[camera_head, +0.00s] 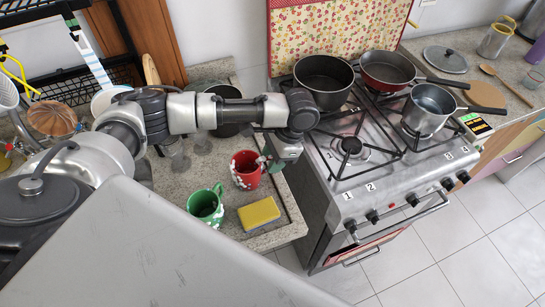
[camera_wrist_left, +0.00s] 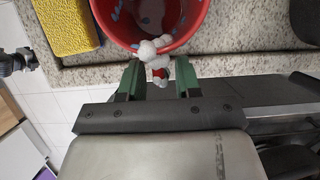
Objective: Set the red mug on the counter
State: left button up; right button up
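The red mug (camera_head: 245,170) stands upright on the speckled counter (camera_head: 180,172), left of the stove. In the left wrist view the red mug (camera_wrist_left: 188,38) fills the top middle, with a small white figure on its near side. My left gripper (camera_head: 270,163) is at the mug's right side. In the wrist view its two green fingers (camera_wrist_left: 160,80) are spread, one on each side of the white figure, with narrow gaps showing. My right gripper does not show.
A green mug (camera_head: 206,205) and a yellow sponge (camera_head: 259,213) stand close to the red mug; the sponge also shows in the wrist view (camera_wrist_left: 66,26). The stove (camera_head: 352,170) with several pans is to the right. The counter's front edge is near.

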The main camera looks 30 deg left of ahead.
pick_arm(q)
jog(key=v, duration=1.2)
jog(key=shift+r+b, duration=0.2)
jog(key=shift+b, duration=0.15)
jog(key=shift+f, duration=0.1)
